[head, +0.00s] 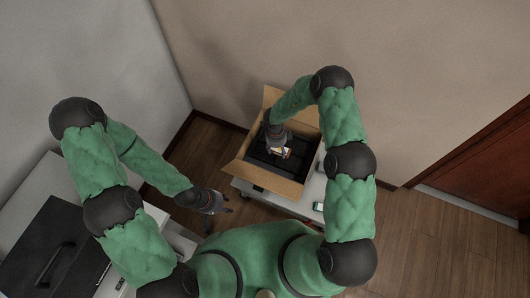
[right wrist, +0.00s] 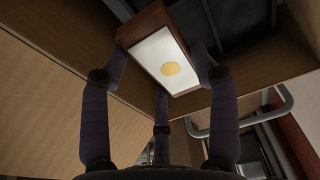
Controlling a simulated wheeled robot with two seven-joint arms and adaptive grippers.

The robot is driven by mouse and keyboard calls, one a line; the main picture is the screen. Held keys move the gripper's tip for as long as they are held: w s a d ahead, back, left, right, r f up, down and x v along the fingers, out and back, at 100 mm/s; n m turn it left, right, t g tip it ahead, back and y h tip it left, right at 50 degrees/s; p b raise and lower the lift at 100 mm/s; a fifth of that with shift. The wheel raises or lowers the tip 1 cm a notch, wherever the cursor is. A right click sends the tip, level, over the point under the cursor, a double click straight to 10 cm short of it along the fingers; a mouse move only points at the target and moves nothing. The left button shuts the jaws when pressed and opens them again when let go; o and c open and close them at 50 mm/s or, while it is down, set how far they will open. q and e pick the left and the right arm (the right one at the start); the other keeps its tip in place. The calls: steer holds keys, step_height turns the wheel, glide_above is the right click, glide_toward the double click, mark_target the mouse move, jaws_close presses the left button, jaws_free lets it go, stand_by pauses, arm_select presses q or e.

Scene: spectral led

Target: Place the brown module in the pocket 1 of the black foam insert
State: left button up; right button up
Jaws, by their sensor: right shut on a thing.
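The brown module (right wrist: 160,55) is a brown block with a white face and a yellow disc, seen close up in the right wrist view. My right gripper (right wrist: 163,70) is shut on it, with fingers at both its sides. In the head view the right gripper (head: 279,147) and the module (head: 281,152) are over the open cardboard box. The black foam insert (head: 262,157) lies inside the box, with dark slots partly hidden by my gripper and arm; I cannot tell which pocket is which. My left gripper (head: 222,202) hangs empty, its fingers apart, left of the box.
The cardboard box (head: 262,183) has raised flaps around the insert and stands on a light cart (head: 314,190). A small device (head: 318,206) lies on the cart beside the box. A black case (head: 45,250) is on a white surface at lower left.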

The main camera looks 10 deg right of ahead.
steer(key=b, duration=0.4)
glide_above(266, 154)
steer(key=f, duration=0.7)
steer(key=shift+w+a, duration=0.1)
steer(key=shift+a, duration=0.2)
steer(key=shift+f+b, duration=0.3)
steer(key=shift+f, duration=1.1)
steer(key=shift+f, duration=0.2)
steer(key=o, duration=0.9)
steer(key=shift+r, duration=0.3)
steer(key=r+p, duration=0.1)
steer(key=r, duration=0.3)
steer(key=r+p, duration=0.1)
steer(key=r, duration=0.2)
steer(key=a+r+p, duration=0.1)
steer(key=r+p, duration=0.1)
steer(key=r, duration=0.2)
steer(key=shift+w+a+r, duration=0.1)
steer(key=shift+w+r, duration=0.25)
